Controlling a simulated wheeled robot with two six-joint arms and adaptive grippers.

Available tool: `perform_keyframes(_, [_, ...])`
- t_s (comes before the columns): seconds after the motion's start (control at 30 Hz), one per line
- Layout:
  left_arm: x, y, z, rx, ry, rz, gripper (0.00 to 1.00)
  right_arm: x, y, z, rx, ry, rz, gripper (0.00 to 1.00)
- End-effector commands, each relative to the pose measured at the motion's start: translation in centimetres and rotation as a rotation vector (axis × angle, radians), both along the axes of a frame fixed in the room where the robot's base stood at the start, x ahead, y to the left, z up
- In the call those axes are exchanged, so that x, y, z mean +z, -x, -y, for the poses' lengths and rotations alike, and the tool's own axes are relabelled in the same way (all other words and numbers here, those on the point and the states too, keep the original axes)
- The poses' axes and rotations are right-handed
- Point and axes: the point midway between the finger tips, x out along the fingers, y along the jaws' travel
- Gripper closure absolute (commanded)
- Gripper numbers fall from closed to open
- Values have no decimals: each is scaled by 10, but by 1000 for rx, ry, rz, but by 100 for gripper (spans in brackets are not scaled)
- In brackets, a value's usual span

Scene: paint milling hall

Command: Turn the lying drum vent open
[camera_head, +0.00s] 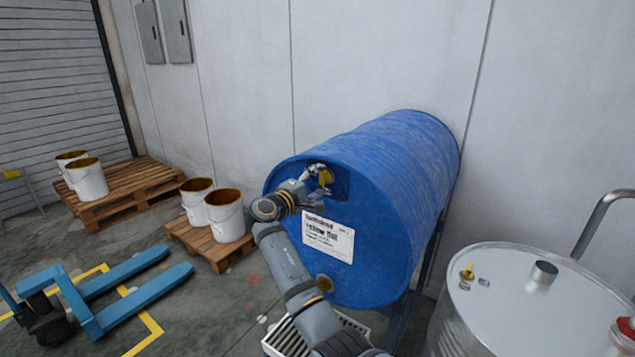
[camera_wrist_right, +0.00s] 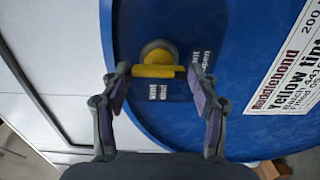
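The blue drum (camera_head: 390,200) lies on its side on a stand, its flat end facing left and toward me, with a white label (camera_head: 328,238). The yellow vent (camera_head: 326,176) sits near the top of that end. In the right wrist view the vent's yellow bar (camera_wrist_right: 157,72) lies crosswise in front of a round fitting. My right gripper (camera_head: 315,183) is at the vent. In its wrist view the gripper (camera_wrist_right: 158,84) is open, one finger on each side of the bar, with small gaps visible. My left gripper is not in view.
A brass-coloured plug (camera_head: 324,283) sits low on the drum end, above a grated tray (camera_head: 286,340). An upright metal drum (camera_head: 530,290) stands at right. Pallets with white buckets (camera_head: 226,214) and a blue pallet truck (camera_head: 130,295) are at left. The wall is close behind.

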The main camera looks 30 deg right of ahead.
Motion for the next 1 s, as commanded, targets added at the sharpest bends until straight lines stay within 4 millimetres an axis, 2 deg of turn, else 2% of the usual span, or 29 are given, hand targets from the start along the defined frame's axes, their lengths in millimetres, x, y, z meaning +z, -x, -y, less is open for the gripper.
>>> perform_keyframes(0.1, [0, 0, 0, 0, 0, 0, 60, 0, 0, 0, 0, 0, 1, 23])
perform_keyframes(0.4, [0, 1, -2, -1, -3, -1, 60, 1, 1, -2, 1, 0, 3, 23])
perform_keyframes(0.47, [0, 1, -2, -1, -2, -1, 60, 0, 2, -8, 2, -1, 3, 23])
perform_keyframes(0.8, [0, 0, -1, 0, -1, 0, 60, 0, 25, -62, 2, -2, 2, 23])
perform_keyframes(1.0, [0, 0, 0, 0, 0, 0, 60, 0, 29, -70, 0, 1, 1, 23])
